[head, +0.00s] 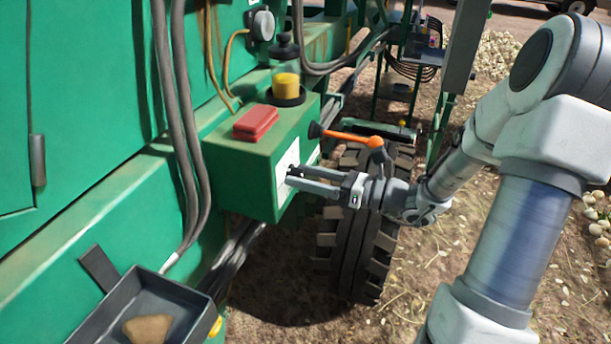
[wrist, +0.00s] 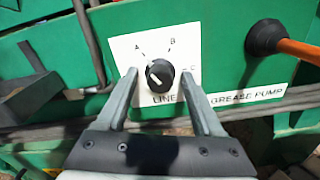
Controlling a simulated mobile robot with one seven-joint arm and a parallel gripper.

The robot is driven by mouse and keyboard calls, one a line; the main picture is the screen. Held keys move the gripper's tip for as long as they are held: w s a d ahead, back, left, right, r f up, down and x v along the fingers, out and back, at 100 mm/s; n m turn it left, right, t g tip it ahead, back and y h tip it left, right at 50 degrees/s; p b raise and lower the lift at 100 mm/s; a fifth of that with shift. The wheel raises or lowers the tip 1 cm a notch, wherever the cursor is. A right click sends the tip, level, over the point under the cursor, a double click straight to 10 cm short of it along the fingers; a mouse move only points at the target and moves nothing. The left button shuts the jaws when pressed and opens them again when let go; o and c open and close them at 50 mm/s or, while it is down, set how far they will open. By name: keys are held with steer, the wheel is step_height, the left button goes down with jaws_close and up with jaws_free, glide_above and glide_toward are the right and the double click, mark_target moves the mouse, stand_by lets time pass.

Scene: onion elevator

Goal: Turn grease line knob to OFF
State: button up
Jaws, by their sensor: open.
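The grease line knob (wrist: 159,73) is round and black, on a white plate (wrist: 133,45) marked A, B, C and LINE. No OFF label can be made out; part of the plate is hidden by my fingers. My gripper (wrist: 159,76) is open, with one finger to each side of the knob; whether they touch it I cannot tell. In the head view my gripper (head: 291,176) reaches from the right to the white plate (head: 287,163) on the green box (head: 243,165). The knob is not clear there.
An orange-handled lever (head: 350,137) juts out just above my gripper, labelled GREASE PUMP in the wrist view. A red block (head: 256,122) and a yellow container (head: 286,85) sit on the box. Below are a tire (head: 350,255) and a dark tray (head: 172,290).

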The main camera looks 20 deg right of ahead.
jaws_close()
stand_by(0.3)
steer(key=shift+f+n, duration=0.1)
steer(key=shift+n, duration=0.3)
steer(key=shift+n+b, duration=4)
steer(key=shift+n, duration=1.5)
